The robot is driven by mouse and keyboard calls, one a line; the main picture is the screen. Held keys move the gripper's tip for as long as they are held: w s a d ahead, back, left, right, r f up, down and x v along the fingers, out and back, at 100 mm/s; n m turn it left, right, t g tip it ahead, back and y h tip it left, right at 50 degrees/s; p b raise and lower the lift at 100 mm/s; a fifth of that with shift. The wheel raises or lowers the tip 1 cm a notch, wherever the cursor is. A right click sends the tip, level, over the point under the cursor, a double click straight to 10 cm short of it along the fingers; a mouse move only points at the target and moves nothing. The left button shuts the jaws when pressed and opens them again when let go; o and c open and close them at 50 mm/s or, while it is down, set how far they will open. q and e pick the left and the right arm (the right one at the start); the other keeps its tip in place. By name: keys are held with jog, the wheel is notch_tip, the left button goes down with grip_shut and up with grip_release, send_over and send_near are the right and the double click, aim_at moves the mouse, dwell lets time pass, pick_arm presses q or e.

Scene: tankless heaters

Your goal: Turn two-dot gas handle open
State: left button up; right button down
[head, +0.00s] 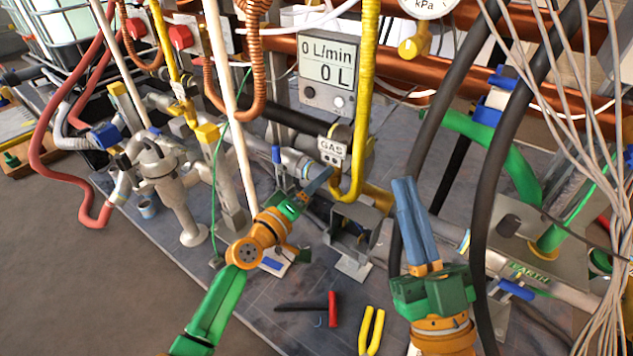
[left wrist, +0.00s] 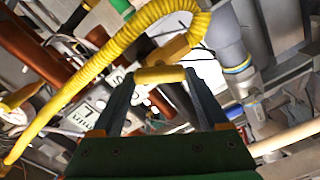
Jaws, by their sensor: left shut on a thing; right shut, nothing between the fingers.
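The gas tag (head: 332,149), white with dark dots below the word GAS, hangs beside the yellow gas hose (head: 367,90). My left gripper (head: 322,180) reaches in just below the tag. In the left wrist view, its fingertips (left wrist: 160,76) are shut on a short yellow handle (left wrist: 158,75), which lies across them. The yellow corrugated hose (left wrist: 115,60) curves close by. In the head view the gripped handle is hard to make out behind the fingers. My right gripper (head: 416,222) is shut and empty, its blue fingers pointing up, apart from the fittings.
A flow display (head: 329,72) stands above the tag. A grey open box (head: 350,238) is right of my left gripper. Loose cables (head: 590,110) and black hoses crowd the right side.

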pick_arm(q)
jog(key=shift+f+n+p, duration=0.15)
jog(key=shift+n+p, duration=0.2)
jog(key=shift+n, duration=2.85)
pick_arm(e)
jog(key=shift+w+f+m+g+h, duration=0.1)
jog(key=shift+w+f+g+h, duration=0.25)
jog(key=shift+f, duration=0.35)
jog(key=shift+w+f+m+g+h, duration=0.1)
jog(key=shift+w+f+g+h, duration=0.1)
jog(key=shift+w+f+g, duration=0.4)
jog(key=shift+w+f+m+g+h, duration=0.1)
jog(key=shift+w+f+g+h, duration=0.15)
jog(key=shift+f, duration=0.6)
pick_arm(q)
jog(key=o, duration=1.2)
jog(key=shift+o, duration=0.2)
jog(key=shift+s+a, duration=0.1)
jog(key=p+v, duration=0.1)
jog(key=v, duration=0.6)
jog(key=shift+p, duration=0.4)
pick_arm(e)
notch_tip(320, 180, down, 12)
jog(key=d+g+h, duration=0.1)
jog(key=g+h, duration=0.1)
jog(key=g, duration=0.5)
jog(key=shift+w+d+m+h, duration=0.2)
jog(key=shift+d+m+h, duration=0.15)
jog(key=shift+m+h, duration=0.05)
